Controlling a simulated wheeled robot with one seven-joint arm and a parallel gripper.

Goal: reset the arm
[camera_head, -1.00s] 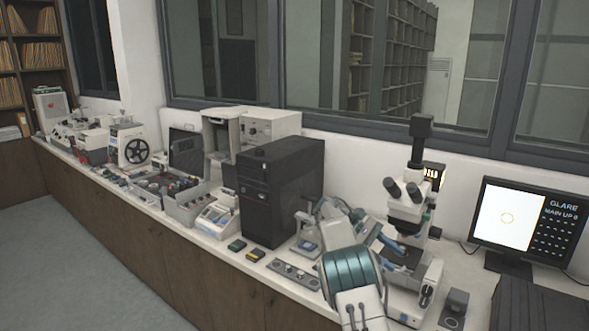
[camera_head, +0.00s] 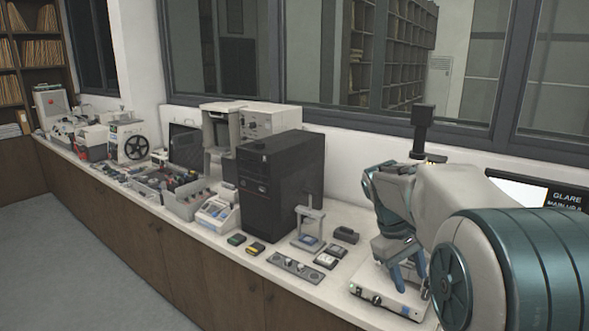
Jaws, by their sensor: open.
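My arm, white and teal, fills the right side of the head view, bent above the counter. My gripper (camera_head: 409,276) hangs at its end with blue fingers pointing down, apart and empty. It is over or just in front of the white base of the microscope (camera_head: 390,296); whether it touches the base I cannot tell. My arm hides most of the microscope, and only its dark top (camera_head: 423,122) shows above.
The counter (camera_head: 335,288) has a monitor (camera_head: 565,196) at right, partly hidden by my arm. Left of my gripper stand a small press-like stand (camera_head: 309,228), a control strip (camera_head: 295,267) and a black computer tower (camera_head: 280,185). A window wall lies behind.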

